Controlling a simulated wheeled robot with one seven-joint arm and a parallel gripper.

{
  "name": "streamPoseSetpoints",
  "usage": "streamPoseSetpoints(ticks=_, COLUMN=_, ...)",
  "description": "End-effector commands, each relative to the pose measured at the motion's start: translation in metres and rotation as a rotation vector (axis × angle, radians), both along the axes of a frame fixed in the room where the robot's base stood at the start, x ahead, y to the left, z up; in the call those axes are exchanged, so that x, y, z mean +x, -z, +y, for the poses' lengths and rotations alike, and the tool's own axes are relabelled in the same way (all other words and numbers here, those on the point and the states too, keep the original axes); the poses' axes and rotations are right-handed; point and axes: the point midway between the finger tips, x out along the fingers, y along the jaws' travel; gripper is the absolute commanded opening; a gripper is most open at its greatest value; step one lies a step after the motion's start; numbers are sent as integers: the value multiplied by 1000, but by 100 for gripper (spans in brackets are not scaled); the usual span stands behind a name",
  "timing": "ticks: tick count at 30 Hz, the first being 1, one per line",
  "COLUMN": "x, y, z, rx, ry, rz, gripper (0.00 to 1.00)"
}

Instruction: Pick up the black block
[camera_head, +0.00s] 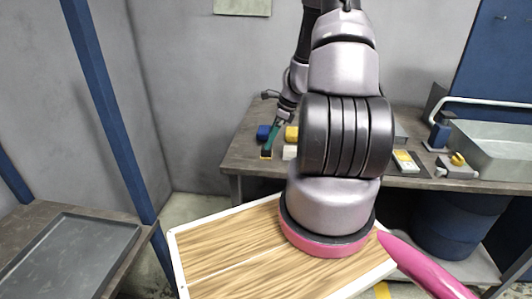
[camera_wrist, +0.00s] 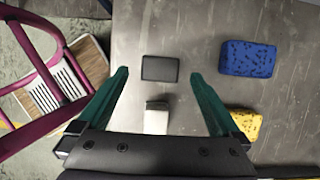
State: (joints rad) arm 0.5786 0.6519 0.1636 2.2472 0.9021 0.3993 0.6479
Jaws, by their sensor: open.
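The black block (camera_wrist: 160,68) lies flat on the grey table (camera_wrist: 145,30) in the wrist view. It appears as a dark grey rectangle with a black edge, between and slightly beyond my fingertips in the picture. My gripper (camera_wrist: 159,77) is open, with one green finger on each side of the block and clear gaps to both. Its height above the block cannot be told. In the head view my gripper (camera_head: 270,143) is small and partly hidden at the far table's left part; the black block cannot be made out there.
A white block (camera_wrist: 156,117) lies between the fingers, nearer the palm. A blue sponge-like block (camera_wrist: 247,58) and a yellow one (camera_wrist: 241,124) lie to the right. A sink (camera_head: 495,150) stands at the table's right. The wooden-topped surface (camera_head: 235,255) is my nearer surroundings.

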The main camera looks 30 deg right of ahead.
Motion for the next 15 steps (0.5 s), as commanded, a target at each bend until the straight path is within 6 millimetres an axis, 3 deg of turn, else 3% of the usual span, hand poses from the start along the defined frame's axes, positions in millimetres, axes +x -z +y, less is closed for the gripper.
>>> streamPoseSetpoints(ticks=15, x=10, y=51, z=13, rx=2, ry=0, rz=0, gripper=100)
